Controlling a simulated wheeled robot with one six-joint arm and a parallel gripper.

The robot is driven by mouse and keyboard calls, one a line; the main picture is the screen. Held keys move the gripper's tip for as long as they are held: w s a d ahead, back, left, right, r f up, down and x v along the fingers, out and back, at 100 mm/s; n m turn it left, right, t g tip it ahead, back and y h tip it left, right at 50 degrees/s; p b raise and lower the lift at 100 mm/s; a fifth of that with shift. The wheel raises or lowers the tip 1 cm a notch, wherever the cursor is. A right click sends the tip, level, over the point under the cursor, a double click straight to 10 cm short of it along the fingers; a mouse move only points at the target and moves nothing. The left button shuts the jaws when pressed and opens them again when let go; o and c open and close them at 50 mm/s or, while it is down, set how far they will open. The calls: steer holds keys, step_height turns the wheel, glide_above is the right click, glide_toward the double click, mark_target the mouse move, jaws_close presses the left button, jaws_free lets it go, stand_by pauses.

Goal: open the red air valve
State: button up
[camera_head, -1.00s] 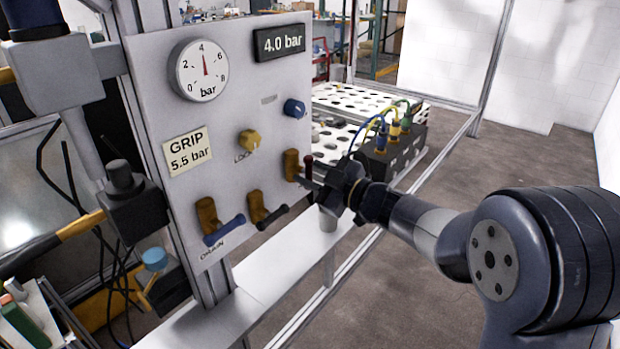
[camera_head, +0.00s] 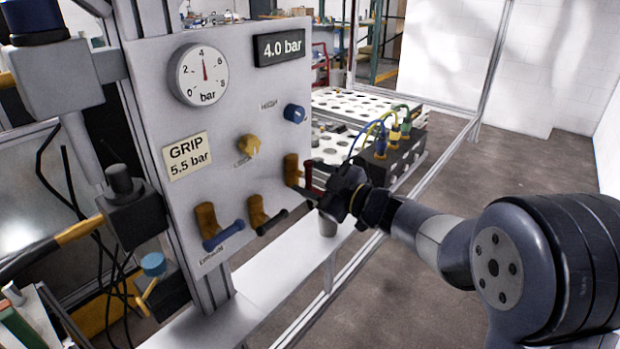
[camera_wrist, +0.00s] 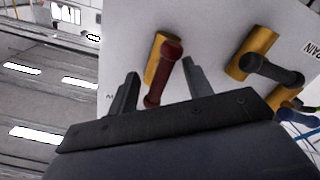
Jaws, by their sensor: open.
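The red valve has a dark red lever (camera_head: 308,174) on a brass body (camera_head: 291,170) at the lower right of the grey panel (camera_head: 222,120). In the wrist view the red lever (camera_wrist: 168,68) stands between the two fingers of my gripper (camera_wrist: 160,72), in front of its brass body (camera_wrist: 153,58). My gripper is open, and I cannot tell whether either finger touches the lever. In the head view my gripper (camera_head: 312,192) is at the lever, which it partly hides. The gauge (camera_head: 199,74) needle points near 4, and the display (camera_head: 279,46) reads 4.0 bar.
A black-levered valve (camera_head: 265,215) and a blue-levered valve (camera_head: 216,226) sit left of the red one. Yellow (camera_head: 249,145) and blue (camera_head: 294,113) knobs are above. A card (camera_head: 188,155) reads GRIP 5.5 bar. A cabled block (camera_head: 394,155) stands behind my gripper.

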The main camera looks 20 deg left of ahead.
steer(key=b+v, duration=0.1)
steer(key=v, duration=0.9)
steer(key=shift+s+d, duration=0.15)
steer(key=shift+d, duration=0.05)
steer(key=shift+a, duration=0.1)
steer(key=p+x, duration=0.1)
steer(key=x, duration=1)
steer(key=shift+p, duration=0.3)
steer(key=shift+d, duration=0.25)
